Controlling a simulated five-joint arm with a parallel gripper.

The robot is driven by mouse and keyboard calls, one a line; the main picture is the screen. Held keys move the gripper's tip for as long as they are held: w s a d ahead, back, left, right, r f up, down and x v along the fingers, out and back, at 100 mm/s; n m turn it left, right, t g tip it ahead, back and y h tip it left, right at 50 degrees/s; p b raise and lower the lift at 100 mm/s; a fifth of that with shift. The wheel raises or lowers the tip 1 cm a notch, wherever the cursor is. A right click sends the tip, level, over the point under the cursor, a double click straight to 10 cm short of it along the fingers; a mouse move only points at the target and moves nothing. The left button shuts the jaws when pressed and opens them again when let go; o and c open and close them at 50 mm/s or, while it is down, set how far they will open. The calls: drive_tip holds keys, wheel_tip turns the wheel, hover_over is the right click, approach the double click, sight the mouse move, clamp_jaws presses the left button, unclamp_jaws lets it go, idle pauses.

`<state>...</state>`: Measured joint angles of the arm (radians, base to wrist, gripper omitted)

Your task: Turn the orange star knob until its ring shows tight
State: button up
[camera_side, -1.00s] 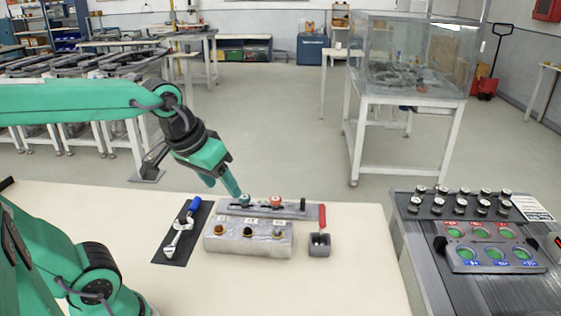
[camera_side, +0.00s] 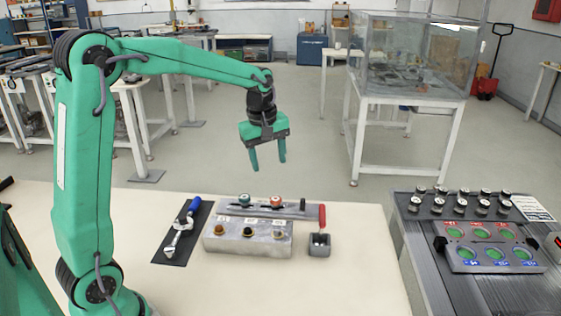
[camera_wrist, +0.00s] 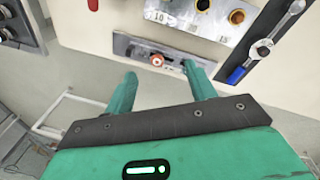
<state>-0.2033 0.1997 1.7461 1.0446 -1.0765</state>
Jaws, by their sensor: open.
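The orange star knob (camera_side: 276,201) sits on a flat grey plate (camera_side: 225,209) behind the grey block. It also shows in the wrist view (camera_wrist: 157,59), between and beyond my fingers. Its ring is too small to read. A teal knob (camera_side: 244,199) stands on the same plate to its left. My gripper (camera_side: 269,165) is open and empty, pointing down, well above the plate and apart from both knobs. In the wrist view my gripper (camera_wrist: 159,70) has its fingers spread, and the right finger covers part of the plate.
A grey block (camera_side: 215,244) with several round fittings stands in front of the plate. A wrench (camera_side: 182,232) lies on a dark mat at left. A small grey box (camera_side: 319,245) and a red handle (camera_side: 322,216) are at right. The front of the table is clear.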

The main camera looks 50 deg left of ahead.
sight(275, 198)
drive_tip(key=w+a+f+n, duration=0.2)
drive_tip(key=f, duration=0.1)
drive_tip(key=w+a+f+n+g, duration=0.1)
drive_tip(key=w+a+f+n, duration=0.1)
drive_tip(key=f, duration=0.1)
drive_tip(key=w+a+f+n, duration=0.2)
drive_tip(key=w+f, duration=0.1)
drive_tip(key=f, duration=0.1)
drive_tip(key=shift+w+a+n+g, duration=0.1)
drive_tip(key=shift+a+n+g, duration=0.1)
drive_tip(key=shift+n+g, duration=0.15)
drive_tip(key=shift+f, duration=3.85)
drive_tip(key=c, duration=1)
drive_tip(key=shift+o, duration=0.2)
